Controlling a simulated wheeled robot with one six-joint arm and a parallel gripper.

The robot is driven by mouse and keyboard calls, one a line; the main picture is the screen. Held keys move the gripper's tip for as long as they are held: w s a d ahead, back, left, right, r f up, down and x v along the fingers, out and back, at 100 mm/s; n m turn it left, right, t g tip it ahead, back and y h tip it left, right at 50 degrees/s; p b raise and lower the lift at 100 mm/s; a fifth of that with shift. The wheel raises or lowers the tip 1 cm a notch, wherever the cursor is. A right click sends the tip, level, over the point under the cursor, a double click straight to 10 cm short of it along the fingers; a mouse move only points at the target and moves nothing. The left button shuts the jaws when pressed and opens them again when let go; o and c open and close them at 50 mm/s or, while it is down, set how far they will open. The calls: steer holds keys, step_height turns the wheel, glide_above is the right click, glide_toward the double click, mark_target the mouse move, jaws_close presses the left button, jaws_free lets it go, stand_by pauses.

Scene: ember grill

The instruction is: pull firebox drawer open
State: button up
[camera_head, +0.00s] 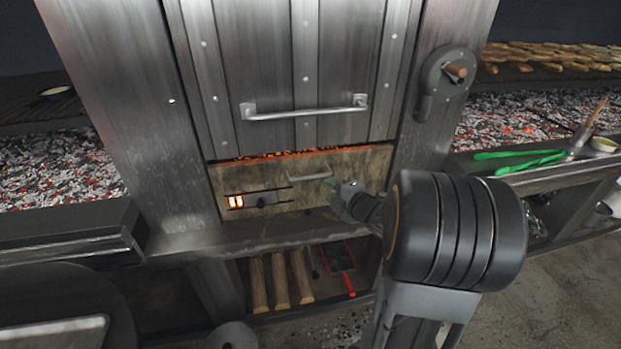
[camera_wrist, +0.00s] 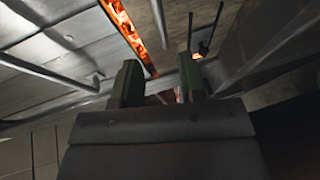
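The firebox drawer (camera_head: 360,163) is a worn, brownish metal front below the tall grill door. Its pale bar handle (camera_head: 310,176) sits near the upper middle. A narrow strip of glowing embers shows along the drawer's top edge. My gripper (camera_head: 337,188) is close to the right end of the handle, slightly below it. In the wrist view, the two dark green fingers (camera_wrist: 160,82) are apart with a gap between them. A thin metal bar, apparently the drawer handle (camera_wrist: 160,22), lies beyond the fingertips. I cannot tell whether a finger touches the drawer.
The grill door's long handle (camera_head: 305,113) is above the drawer. A metal ledge (camera_head: 270,234) runs below it, over a shelf with logs (camera_head: 280,280) and a red-handled tool (camera_head: 349,284). Coal beds lie on both sides. Green tongs (camera_head: 520,160) rest at right.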

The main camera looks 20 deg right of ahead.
mark_target(312, 178)
steer(key=x, duration=1)
steer(key=shift+w+a, duration=0.1)
steer(key=shift+w, duration=0.25)
jaws_close()
